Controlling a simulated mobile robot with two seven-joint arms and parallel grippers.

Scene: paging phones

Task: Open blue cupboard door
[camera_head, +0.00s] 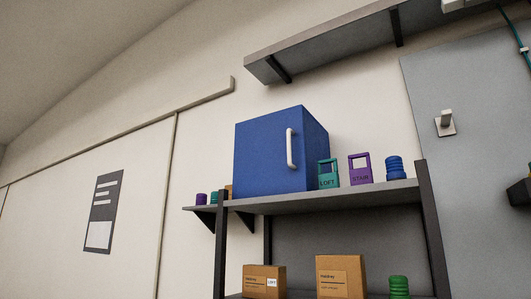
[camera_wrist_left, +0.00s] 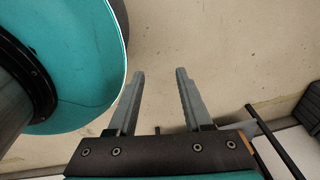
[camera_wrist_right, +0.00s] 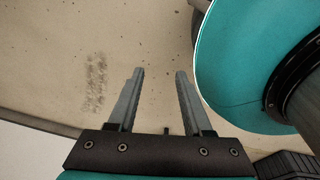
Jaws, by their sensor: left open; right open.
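The blue cupboard (camera_head: 262,153) stands on the upper shelf of a rack in the head view. Its door faces me and looks shut. A white vertical bar handle (camera_head: 290,149) sits near the door's right edge. My left gripper (camera_wrist_left: 158,75) is open and empty in the left wrist view, above bare floor. My right gripper (camera_wrist_right: 160,74) is open and empty in the right wrist view, also above bare floor. Neither gripper shows in the head view, and neither wrist view shows the cupboard.
The shelf (camera_head: 340,197) also holds a teal LOFT holder (camera_head: 328,184), a purple STAIR holder (camera_head: 359,181) and a blue ribbed item (camera_head: 394,169) right of the cupboard. Small items stand at its left. Cardboard boxes (camera_head: 341,277) are below. A wall shelf (camera_head: 330,55) hangs above.

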